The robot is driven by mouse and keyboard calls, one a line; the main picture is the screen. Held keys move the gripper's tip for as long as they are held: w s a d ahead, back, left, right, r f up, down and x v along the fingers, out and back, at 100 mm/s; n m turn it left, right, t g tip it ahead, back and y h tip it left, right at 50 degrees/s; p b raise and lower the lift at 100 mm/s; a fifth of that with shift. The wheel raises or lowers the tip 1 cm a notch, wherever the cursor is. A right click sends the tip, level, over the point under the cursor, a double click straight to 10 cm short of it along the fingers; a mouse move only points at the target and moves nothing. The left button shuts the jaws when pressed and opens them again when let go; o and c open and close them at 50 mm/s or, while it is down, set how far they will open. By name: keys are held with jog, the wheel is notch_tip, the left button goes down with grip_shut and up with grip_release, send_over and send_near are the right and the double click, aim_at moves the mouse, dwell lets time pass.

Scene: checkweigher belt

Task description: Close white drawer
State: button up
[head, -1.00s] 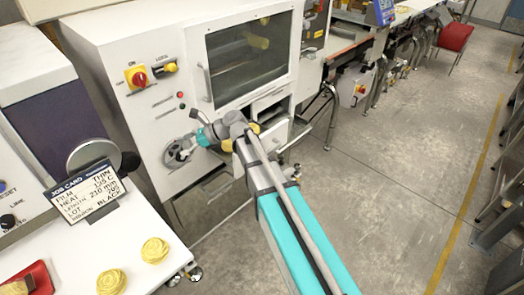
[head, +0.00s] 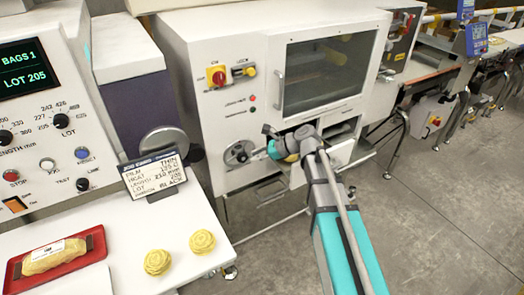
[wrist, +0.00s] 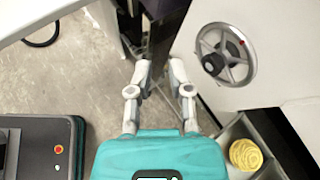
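The white drawer (head: 341,153) is in the lower front of the white machine, below its window, and stands partly pulled out. My arm covers much of it in the head view. In the wrist view its pale wall (wrist: 233,131) shows at the lower right, with a yellow coiled piece (wrist: 246,155) inside. My gripper (wrist: 160,68) has its two fingers apart with nothing between them. It is beside the drawer, over the floor, left of the handwheel (wrist: 225,54). In the head view the teal gripper body (head: 274,149) is near the handwheel (head: 238,153).
A white counter (head: 185,235) at the left holds two yellow coils (head: 202,241), a job card (head: 153,175) and a red tray (head: 84,260). A dark box with a red button (wrist: 58,149) is at the wrist view's lower left. Open floor (head: 450,220) lies to the right.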

jog(key=s+d+f+n+h, duration=0.2)
jog(key=d+n, duration=0.1)
jog(key=d, duration=0.1)
jog(key=s+d+f+n+h, duration=0.2)
jog(key=d, duration=0.2)
jog(key=s+d+f+n+h, duration=0.2)
jog(key=s+d+n, duration=0.1)
jog(key=d, duration=0.1)
jog(key=shift+d+f+n, duration=0.2)
jog(key=shift+f+n, duration=0.1)
jog(key=shift+f, duration=0.1)
grip_shut()
jog(key=s+d+f+n+h, duration=0.1)
jog(key=s+d+n+h, duration=0.2)
jog(key=d, duration=0.3)
jog(key=s+d+f+n+g+h, duration=0.1)
jog(key=s+d+n+h, duration=0.2)
jog(key=d, duration=0.4)
jog(key=shift+s+d+f+n, duration=0.25)
jog(key=shift+s+n, duration=0.55)
jog(key=shift+n, duration=0.2)
